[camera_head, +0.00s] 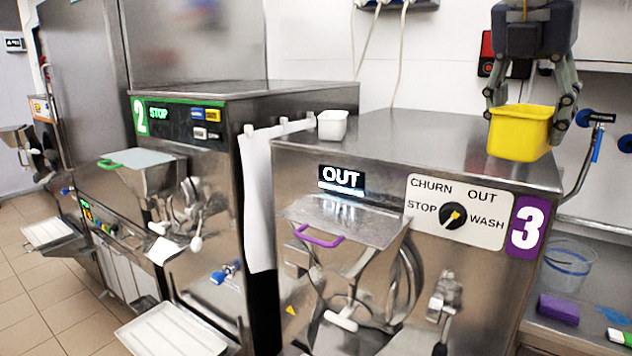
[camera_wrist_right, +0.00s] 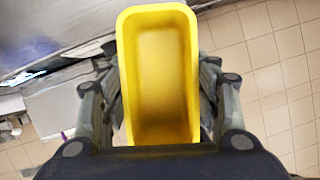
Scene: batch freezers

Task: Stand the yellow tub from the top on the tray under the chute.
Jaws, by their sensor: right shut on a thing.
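The yellow tub (camera_head: 521,137) is at the right end of machine 3's steel top (camera_head: 430,148) in the head view. My right gripper (camera_head: 525,117) comes down from above, its fingers shut on opposite sides of the tub. I cannot tell whether the tub touches the top. In the right wrist view the tub (camera_wrist_right: 160,75) is empty, between the fingers. Machine 3's chute (camera_head: 345,240) has a purple handle; the area below it is cut off by the frame. A white tray (camera_head: 172,332) lies low in front of machine 2. My left gripper is not in view.
A small white tub (camera_head: 332,125) stands on machine 3's left back corner. Machine 3's front carries a dial (camera_head: 453,216) and a tap-like fitting (camera_head: 443,297). A purple sponge (camera_head: 558,309) and a clear bucket (camera_head: 568,268) are at the right. Tiled floor shows at left.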

